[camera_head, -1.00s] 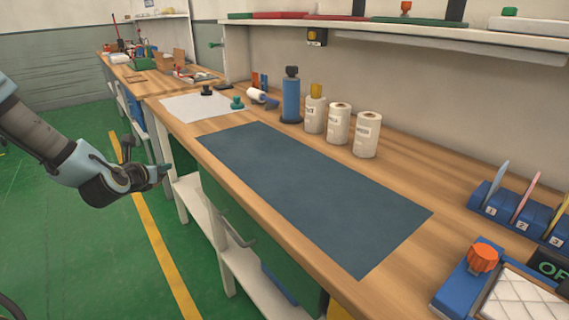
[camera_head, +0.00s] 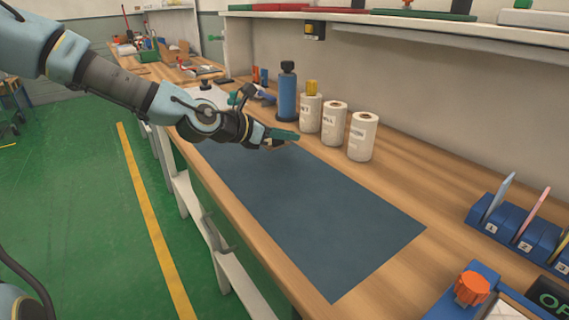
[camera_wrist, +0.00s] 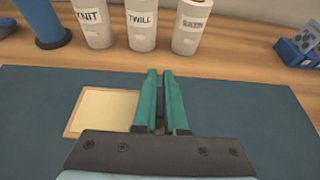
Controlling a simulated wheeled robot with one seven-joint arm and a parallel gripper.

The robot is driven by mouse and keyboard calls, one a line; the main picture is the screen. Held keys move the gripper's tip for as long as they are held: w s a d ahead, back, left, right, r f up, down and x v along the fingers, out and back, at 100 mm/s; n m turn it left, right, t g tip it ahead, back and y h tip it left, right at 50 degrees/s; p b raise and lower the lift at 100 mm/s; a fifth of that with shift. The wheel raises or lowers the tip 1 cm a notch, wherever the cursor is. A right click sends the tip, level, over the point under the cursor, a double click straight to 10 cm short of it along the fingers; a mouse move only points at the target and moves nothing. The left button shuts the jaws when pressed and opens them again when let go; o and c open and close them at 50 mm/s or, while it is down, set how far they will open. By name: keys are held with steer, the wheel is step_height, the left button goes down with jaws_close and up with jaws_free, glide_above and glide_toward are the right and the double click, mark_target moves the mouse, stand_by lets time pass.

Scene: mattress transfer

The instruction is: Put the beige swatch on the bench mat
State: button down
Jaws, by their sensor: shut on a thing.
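The beige swatch (camera_wrist: 98,112), a pale square with a tan border, shows in the wrist view at the left of my fingers. Its right part is hidden behind them. My gripper (camera_wrist: 160,80) has its green fingers nearly together and is shut on the swatch. In the head view my gripper (camera_head: 290,135) is over the far part of the bench mat, where the swatch is hardly visible. The dark blue bench mat (camera_head: 330,225) lies flat on the wooden bench. It also fills the middle of the wrist view (camera_wrist: 250,115).
Several labelled white rolls (camera_head: 334,122) and a blue bottle (camera_head: 287,95) stand behind the mat. A blue numbered rack (camera_head: 510,225) and a blue box with an orange knob (camera_head: 472,288) are at the right. A shelf (camera_head: 450,40) runs above. The mat's near part is clear.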

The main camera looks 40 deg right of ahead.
mark_target(287, 169)
step_height(287, 169, down, 7)
steer(key=shift+f, duration=0.15)
steer(key=shift+f, duration=0.1)
stand_by(0.3)
steer(key=c, duration=1)
jaws_free()
steer(key=shift+a, duration=0.1)
steer(key=v, duration=0.3)
steer(key=p+v, duration=0.1)
steer(key=v, duration=0.2)
steer(key=r+p+v, duration=0.1)
steer(key=v, duration=0.3)
steer(key=shift+p+v, duration=0.8)
steer(key=shift+p, duration=0.3)
steer(key=shift+a+f, duration=0.15)
steer(key=shift+f, duration=0.05)
